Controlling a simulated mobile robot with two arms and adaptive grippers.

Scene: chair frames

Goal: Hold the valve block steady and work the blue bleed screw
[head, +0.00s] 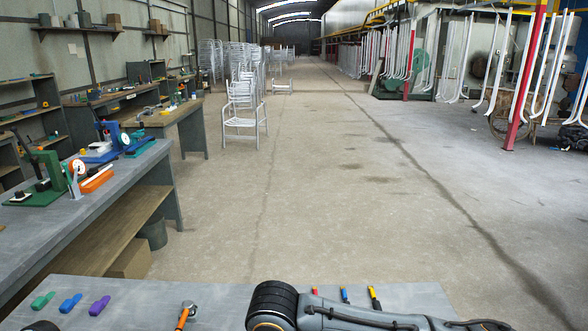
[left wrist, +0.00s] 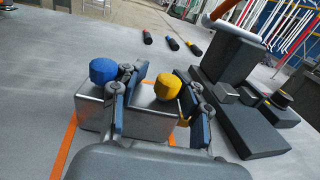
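In the left wrist view, a shiny metal valve block (left wrist: 92,121) sits on the grey table. A blue bleed screw (left wrist: 103,70) with a faceted head stands on its left part, and a yellow screw (left wrist: 167,87) on its right part. My left gripper (left wrist: 160,112) is open. Its left finger crosses in front of the block between the two screws, and its right finger is to the right of the yellow screw. I cannot tell whether either finger touches the block. The block and both grippers are outside the head view; one of my arm links shows at its bottom edge.
A dark grey fixture (left wrist: 238,115) stands close right of the block. Red (head: 314,293), blue (head: 344,295) and yellow (head: 373,297) handled tools lie toward the table's far edge. An orange-handled tool (head: 183,318) and several coloured clips (head: 70,303) lie left. Orange tape (left wrist: 62,148) marks the table.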

